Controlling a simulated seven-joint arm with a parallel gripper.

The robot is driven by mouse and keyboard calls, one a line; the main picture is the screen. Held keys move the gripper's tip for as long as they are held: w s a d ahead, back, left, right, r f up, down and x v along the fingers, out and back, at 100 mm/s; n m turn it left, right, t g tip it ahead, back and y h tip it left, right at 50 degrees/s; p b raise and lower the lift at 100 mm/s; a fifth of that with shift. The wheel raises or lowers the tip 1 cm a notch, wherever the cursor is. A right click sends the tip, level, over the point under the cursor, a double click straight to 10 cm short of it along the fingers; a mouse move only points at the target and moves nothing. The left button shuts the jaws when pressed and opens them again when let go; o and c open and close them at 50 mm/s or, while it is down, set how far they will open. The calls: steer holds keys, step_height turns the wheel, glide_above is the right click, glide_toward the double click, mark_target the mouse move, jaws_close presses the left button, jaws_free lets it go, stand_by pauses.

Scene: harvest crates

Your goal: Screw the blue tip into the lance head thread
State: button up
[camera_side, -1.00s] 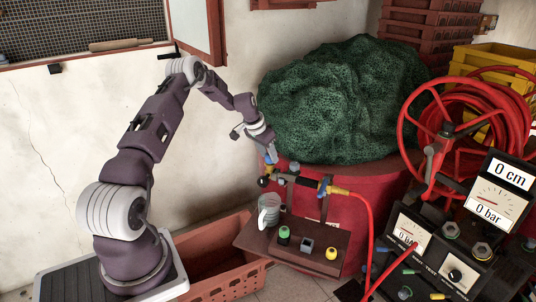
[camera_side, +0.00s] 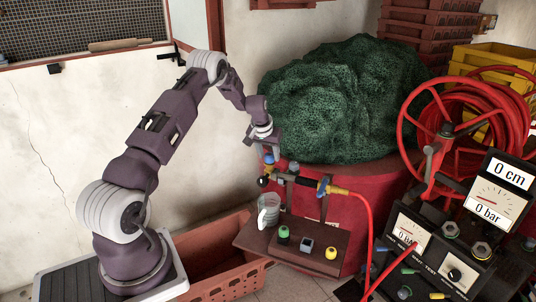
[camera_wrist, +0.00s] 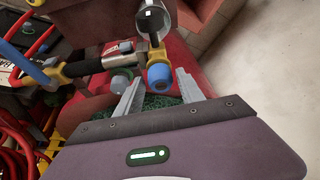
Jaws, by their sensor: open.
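The blue tip (camera_side: 269,158) sits at the upper end of the lance head (camera_side: 265,172), which has a yellow fitting. In the wrist view, the blue tip (camera_wrist: 160,77) is against the yellow fitting (camera_wrist: 157,55). How deep it is in the thread cannot be seen. My gripper (camera_side: 268,153) points down over the tip. In the wrist view, my gripper (camera_wrist: 158,80) is open, with one finger on each side of the tip and visible gaps between.
A clear jug (camera_side: 268,210) stands on the brown shelf (camera_side: 250,238) below the lance. A green tip (camera_side: 284,233) and a yellow tip (camera_side: 331,253) are on the shelf. A red hose (camera_side: 371,225) runs right. Green netting (camera_side: 340,100) bulges behind.

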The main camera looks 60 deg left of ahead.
steer(key=shift+w+d+n+g+y, duration=0.15)
steer(key=shift+n+g+y, duration=0.3)
steer(key=shift+n, duration=1.75)
steer(key=shift+n+g+y, duration=0.35)
steer(key=shift+n+g, duration=0.3)
steer(key=shift+n, duration=0.55)
steer(key=c, duration=0.8)
steer(key=shift+o, duration=0.2)
steer(key=shift+m+t, duration=0.4)
steer(key=shift+m, duration=0.9)
steer(key=shift+m+t+h, duration=0.5)
steer(key=shift+m, duration=0.8)
steer(key=shift+s+a+m, duration=0.25)
steer(key=shift+m, duration=0.15)
steer(key=shift+d+m+h, duration=0.1)
steer(key=shift+m+h, duration=0.2)
steer(key=shift+m, duration=0.2)
steer(key=shift+a+m+t+h, duration=0.2)
steer(key=shift+m+t+h, duration=0.3)
steer(key=shift+m, duration=0.9)
steer(key=shift+m+h, duration=0.4)
steer(key=shift+m, duration=0.7)
steer(key=o, duration=0.8)
steer(key=shift+f, duration=0.1)
steer(key=shift+c, duration=0.2)
